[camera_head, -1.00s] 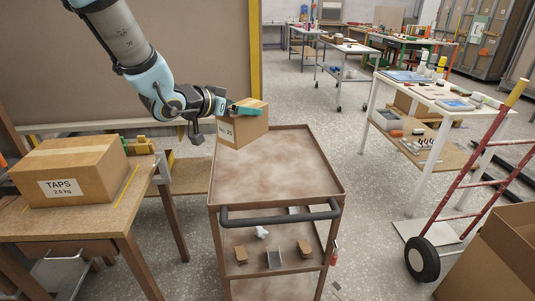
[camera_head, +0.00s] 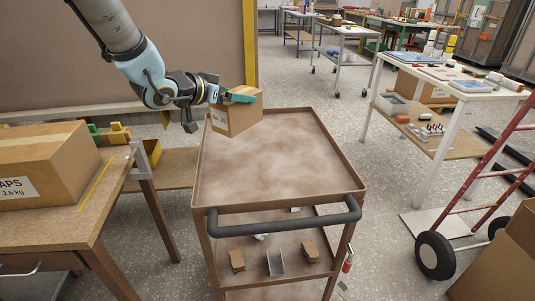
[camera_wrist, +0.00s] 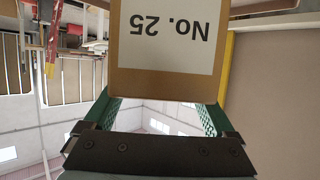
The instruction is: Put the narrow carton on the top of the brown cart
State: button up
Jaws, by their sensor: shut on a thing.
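A small brown carton (camera_head: 237,116) with a white label is held in my gripper (camera_head: 238,97), whose green fingers are shut on its upper part. In the wrist view the carton (camera_wrist: 165,83) fills the upper middle, its label reading "No. 25" upside down, between the green fingers (camera_wrist: 163,115). The brown cart (camera_head: 280,165) stands in the middle of the head view, its top tray bare. The carton appears over the far left part of the cart top. I cannot tell whether its underside touches the tray.
A larger TAPS carton (camera_head: 45,165) sits on the wooden table (camera_head: 85,215) at left. The cart's dark handle (camera_head: 285,218) faces me. Its lower shelf holds several small items. A red hand truck (camera_head: 495,175) and a white table (camera_head: 455,85) stand at right.

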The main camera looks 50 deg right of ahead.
jog(key=shift+w+d+f, duration=0.1)
jog(key=shift+f, duration=0.45)
notch_tip(320, 180, down, 10)
jog(key=shift+r+p, duration=0.15)
jog(key=shift+p, duration=0.5)
jog(key=o, duration=1.6)
